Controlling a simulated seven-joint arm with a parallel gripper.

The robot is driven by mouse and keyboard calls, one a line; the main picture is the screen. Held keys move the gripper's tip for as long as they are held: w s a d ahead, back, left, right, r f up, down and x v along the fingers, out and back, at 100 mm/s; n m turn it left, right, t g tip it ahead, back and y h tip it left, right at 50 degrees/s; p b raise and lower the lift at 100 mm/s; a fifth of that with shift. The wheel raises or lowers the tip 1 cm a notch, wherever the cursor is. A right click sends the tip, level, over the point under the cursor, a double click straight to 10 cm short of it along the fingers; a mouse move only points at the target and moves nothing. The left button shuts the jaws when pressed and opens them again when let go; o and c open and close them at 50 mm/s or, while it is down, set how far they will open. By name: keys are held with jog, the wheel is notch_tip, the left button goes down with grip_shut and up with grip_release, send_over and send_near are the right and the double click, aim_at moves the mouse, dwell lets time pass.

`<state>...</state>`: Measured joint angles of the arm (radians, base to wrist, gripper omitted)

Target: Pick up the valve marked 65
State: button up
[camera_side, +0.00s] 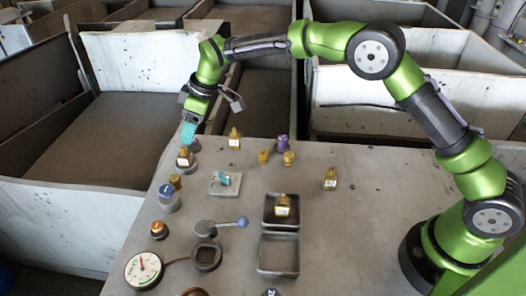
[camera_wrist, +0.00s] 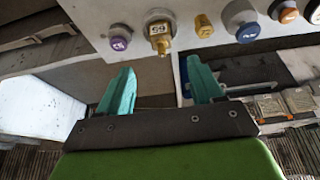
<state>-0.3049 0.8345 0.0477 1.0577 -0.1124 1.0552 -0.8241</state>
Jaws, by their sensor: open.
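A brass valve with a white label (camera_side: 184,157) stands on a grey base near the left edge of the table in the side view. It is also in the wrist view (camera_wrist: 160,36), top centre, where its label looks like an upside-down 65. My gripper (camera_side: 188,136) is above this valve in the side view. In the wrist view, the teal fingers of my gripper (camera_wrist: 160,66) are spread and empty, with the valve ahead between their lines. Other labelled brass valves stand at the back (camera_side: 234,140), at the right (camera_side: 329,178) and in a dark tray (camera_side: 282,205); their numbers are too small to read.
A purple knob (camera_wrist: 119,42) stands close beside the valve, with a small brass part (camera_wrist: 203,26) on the other side. Farther along are a blue-topped part (camera_wrist: 241,20), an orange-topped part (camera_side: 159,230) and a gauge (camera_side: 144,270). The table's right part is mostly clear.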

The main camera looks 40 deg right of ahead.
aim_at(185, 150)
jog(key=x, duration=0.9)
jog(key=shift+s, duration=0.15)
jog(key=shift+c, duration=0.3)
grip_shut()
